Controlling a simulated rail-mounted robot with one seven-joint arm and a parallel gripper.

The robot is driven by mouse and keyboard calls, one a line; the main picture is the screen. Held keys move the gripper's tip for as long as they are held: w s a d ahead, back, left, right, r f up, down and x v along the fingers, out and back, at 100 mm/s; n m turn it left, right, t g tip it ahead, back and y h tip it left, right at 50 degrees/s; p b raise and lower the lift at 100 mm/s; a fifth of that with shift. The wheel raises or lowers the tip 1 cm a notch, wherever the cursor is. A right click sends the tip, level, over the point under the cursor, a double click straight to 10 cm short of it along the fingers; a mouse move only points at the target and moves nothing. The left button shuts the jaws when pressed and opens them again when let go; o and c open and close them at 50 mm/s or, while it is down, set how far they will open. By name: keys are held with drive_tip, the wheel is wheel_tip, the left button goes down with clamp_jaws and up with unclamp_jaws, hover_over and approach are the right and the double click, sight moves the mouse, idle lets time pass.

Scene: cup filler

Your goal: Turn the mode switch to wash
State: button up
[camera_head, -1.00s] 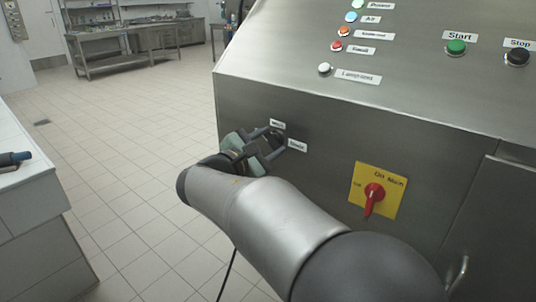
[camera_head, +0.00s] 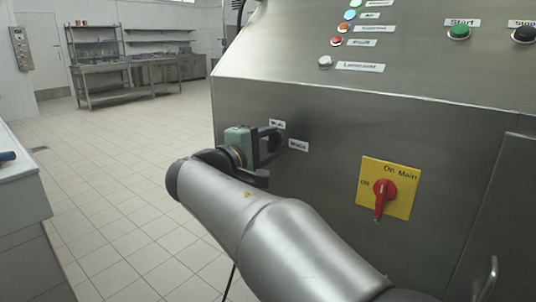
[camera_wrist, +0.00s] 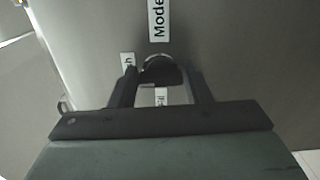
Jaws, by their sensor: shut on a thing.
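The mode switch (camera_wrist: 162,70) is a small dark knob on the steel panel, seen between my fingers in the wrist view. My gripper (camera_wrist: 162,86) is shut on it, one finger at each side. In the wrist view the "Mode" label (camera_wrist: 158,18) is above the knob. A partly hidden label ending in "h" (camera_wrist: 128,62) is at its left, and another partly covered label (camera_wrist: 160,96) is below it. In the head view my gripper (camera_head: 270,142) is against the front panel and hides the knob. Which label the knob points to is not clear.
A red main switch (camera_head: 381,192) on a yellow plate is to the right of my gripper. Buttons, including green Start (camera_head: 459,33), sit on the sloped panel above. A white counter (camera_head: 20,190) stands at the left; the tiled floor between is clear.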

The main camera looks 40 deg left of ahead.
drive_tip(key=shift+m, duration=0.4)
drive_tip(key=o, duration=1)
drive_tip(key=s+p, duration=0.1)
drive_tip(key=s, duration=0.4)
drive_tip(key=s+p, duration=0.1)
drive_tip(key=s, duration=0.5)
drive_tip(key=s+a+p, duration=0.1)
drive_tip(key=s, duration=0.5)
drive_tip(key=shift+s, duration=0.25)
